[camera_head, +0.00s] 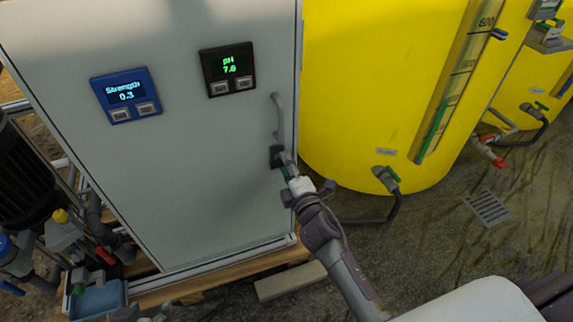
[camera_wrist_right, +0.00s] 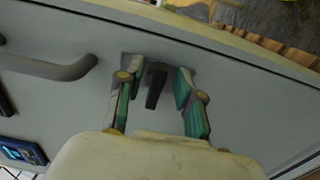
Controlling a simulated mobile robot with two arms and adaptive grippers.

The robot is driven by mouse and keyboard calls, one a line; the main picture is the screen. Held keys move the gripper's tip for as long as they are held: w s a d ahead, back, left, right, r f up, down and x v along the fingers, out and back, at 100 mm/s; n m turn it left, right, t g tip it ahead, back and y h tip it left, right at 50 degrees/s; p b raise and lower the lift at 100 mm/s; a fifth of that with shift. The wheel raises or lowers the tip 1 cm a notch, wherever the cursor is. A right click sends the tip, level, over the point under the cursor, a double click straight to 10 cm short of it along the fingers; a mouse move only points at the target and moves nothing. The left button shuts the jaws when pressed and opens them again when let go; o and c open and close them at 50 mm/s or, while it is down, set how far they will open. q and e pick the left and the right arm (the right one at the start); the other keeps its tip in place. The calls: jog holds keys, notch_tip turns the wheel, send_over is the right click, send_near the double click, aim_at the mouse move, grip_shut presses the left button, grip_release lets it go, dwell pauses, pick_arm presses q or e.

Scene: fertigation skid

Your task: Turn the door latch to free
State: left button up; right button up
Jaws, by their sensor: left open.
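The door latch, a small black lever (camera_wrist_right: 156,86), sits on the grey cabinet door (camera_wrist_right: 60,30). In the head view the latch (camera_head: 275,156) is a dark piece just below the door handle, partly hidden by my gripper. My right gripper (camera_head: 286,165) is at the latch, its arm coming from the lower right. In the right wrist view its two green-padded fingers (camera_wrist_right: 157,82) stand on either side of the lever, with a gap on each side. My left gripper (camera_head: 146,314) is only partly visible at the bottom edge, open and away from the latch.
A curved grey handle (camera_head: 279,116) is above the latch. The door (camera_head: 190,170) carries a blue Strength display (camera_head: 126,95) and a black pH display (camera_head: 228,69). A yellow tank (camera_head: 365,90) stands close on the right. Pipes and valves crowd the lower left.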

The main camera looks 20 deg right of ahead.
jog(key=s, duration=1.2)
jog(key=shift+d, duration=0.2)
